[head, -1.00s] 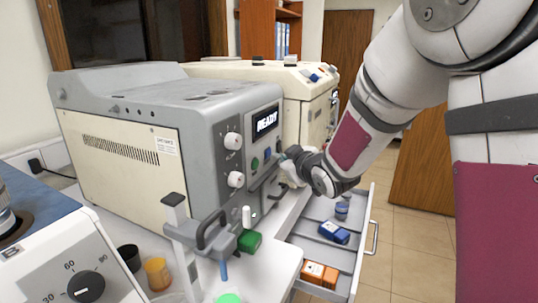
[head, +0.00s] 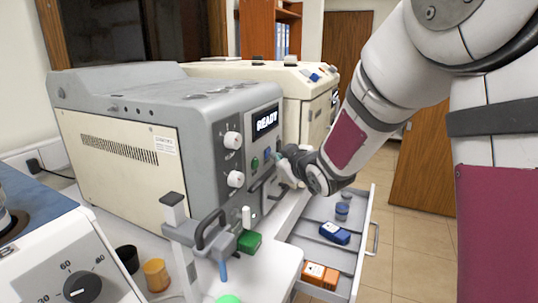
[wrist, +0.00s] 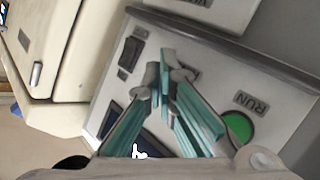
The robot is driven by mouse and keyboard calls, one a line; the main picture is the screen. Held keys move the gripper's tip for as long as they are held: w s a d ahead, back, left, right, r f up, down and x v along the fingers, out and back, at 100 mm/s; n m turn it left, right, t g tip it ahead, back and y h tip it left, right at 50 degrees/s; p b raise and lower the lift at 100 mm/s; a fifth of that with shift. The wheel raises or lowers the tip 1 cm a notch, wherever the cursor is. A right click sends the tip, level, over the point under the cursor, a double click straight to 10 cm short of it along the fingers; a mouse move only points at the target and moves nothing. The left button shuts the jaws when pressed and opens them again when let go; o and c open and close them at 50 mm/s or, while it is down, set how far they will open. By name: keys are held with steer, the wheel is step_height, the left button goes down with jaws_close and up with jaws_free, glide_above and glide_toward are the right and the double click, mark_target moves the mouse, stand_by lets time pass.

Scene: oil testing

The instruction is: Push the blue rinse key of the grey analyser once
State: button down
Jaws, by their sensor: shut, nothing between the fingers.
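The grey analyser (head: 190,112) stands on the bench in the head view, its lit display (head: 266,121) reading READY. On its front panel the blue rinse key (head: 267,153) shows beside a green key (head: 254,165). My gripper (head: 281,154) is just right of the blue key, close to the panel. In the wrist view my gripper (wrist: 166,82) is shut and empty, its teal-padded fingertips over the panel. The green RUN key (wrist: 237,127) lies right of the fingers. The blue key is hidden behind the fingers there, and I cannot tell whether they touch it.
A cream instrument (head: 290,80) stands behind the analyser. Below my gripper an open drawer (head: 366,215) holds a blue box (head: 334,233) and an orange box (head: 316,273). A grey-handled stand (head: 185,235) and a green block (head: 249,243) sit at the front of the bench.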

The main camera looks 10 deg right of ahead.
steer(key=shift+w+a, duration=0.1)
steer(key=shift+a, duration=0.1)
stand_by(0.5)
steer(key=shift+s+d, duration=0.5)
steer(key=shift+d, duration=0.2)
steer(key=shift+d, duration=0.1)
steer(key=shift+s+d+p, duration=0.25)
steer(key=shift+s+d, duration=0.5)
steer(key=shift+d, duration=0.25)
steer(key=shift+s+d+p, duration=0.2)
steer(key=shift+s+d, duration=0.5)
steer(key=shift+d, duration=0.25)
